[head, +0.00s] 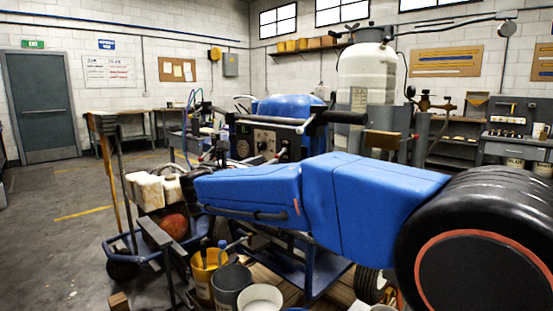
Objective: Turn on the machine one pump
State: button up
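The line striper stands in the middle, behind my blue arm. Its blue tank or cover (288,106) shows above a dark control panel (290,146). The panel carries a round dial (242,148) at its left, a pale plate (265,141) and small levers or knobs on its right part. Labels are too small to read, so I cannot tell which control is for pump one or how it is set. A black-gripped handlebar (340,117) runs in front of the tank. My arm crosses the foreground and hides the machine's lower part. I cannot make out my gripper.
Buckets, one yellow (208,272) and one grey (231,285), stand below my arm. A blue-framed cart (122,240) with pale jugs (157,188) is at left. A tall white tank (366,82) rises behind. The floor at far left is open toward a grey door (42,105).

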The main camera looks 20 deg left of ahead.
aim_at(277, 157)
jog(key=w, duration=0.5)
jog(key=w+d, duration=0.1)
jog(key=w, duration=0.1)
jog(key=shift+w, duration=0.3)
jog(key=shift+c, duration=0.6)
grip_shut()
